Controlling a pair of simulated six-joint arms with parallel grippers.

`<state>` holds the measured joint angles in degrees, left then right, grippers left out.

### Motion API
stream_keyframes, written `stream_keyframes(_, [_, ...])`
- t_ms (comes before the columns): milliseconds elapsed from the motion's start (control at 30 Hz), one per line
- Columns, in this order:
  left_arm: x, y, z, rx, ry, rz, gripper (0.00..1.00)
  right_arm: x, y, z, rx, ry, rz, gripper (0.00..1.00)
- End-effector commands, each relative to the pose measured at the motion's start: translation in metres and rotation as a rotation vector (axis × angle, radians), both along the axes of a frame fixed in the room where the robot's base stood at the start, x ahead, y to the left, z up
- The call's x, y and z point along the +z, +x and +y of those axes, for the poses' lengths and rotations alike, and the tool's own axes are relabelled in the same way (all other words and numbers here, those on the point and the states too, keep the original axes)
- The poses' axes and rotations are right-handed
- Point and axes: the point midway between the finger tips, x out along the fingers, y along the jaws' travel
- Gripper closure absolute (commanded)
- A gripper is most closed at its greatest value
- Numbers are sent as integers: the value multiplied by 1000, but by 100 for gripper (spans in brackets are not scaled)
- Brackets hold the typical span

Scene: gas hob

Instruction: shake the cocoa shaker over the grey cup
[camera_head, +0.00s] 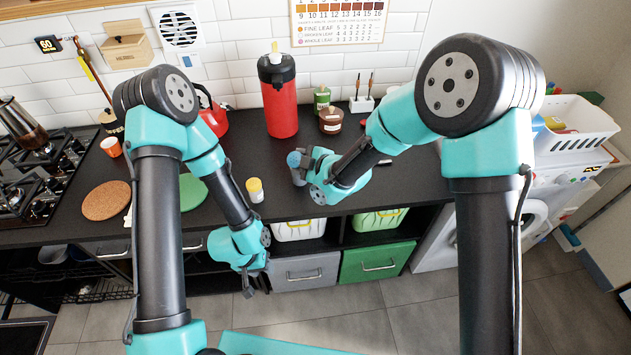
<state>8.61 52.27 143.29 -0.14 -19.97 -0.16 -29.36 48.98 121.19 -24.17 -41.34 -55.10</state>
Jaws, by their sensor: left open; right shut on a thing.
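My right gripper (312,168) is over the middle of the dark counter, shut on a small blue-grey thing (294,159) at its left side. The gripper covers much of this thing. I cannot tell for sure whether it is the cocoa shaker or the grey cup. A grey surface shows just below it, partly hidden by the fingers. A small pale jar with a yellow lid (255,190) stands upright on the counter, left of the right gripper. My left gripper (252,283) is open and empty, low in front of the counter's drawers.
A red pump flask (281,100) and a red kettle (212,112) stand at the back. A gas hob (35,180), a cork mat (106,200) and a green mat (190,192) are at left. A white basket (577,124) is at right. Bare counter lies around the yellow-lidded jar.

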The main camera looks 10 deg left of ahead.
Motion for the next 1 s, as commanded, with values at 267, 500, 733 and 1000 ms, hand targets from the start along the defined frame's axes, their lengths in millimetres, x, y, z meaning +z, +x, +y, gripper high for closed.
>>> stream_keyframes(267, [0,0,0,0,0,0,57,22,26,18,252,-75,-251,76])
stream_keyframes(500, [0,0,0,0,0,0,57,39,45,27,439,-92,-461,76])
stream_keyframes(733, [0,0,0,0,0,0,57,54,65,30,593,-75,-657,76])
stream_keyframes(1000, [0,0,0,0,0,0,57,62,78,28,676,-51,-769,76])
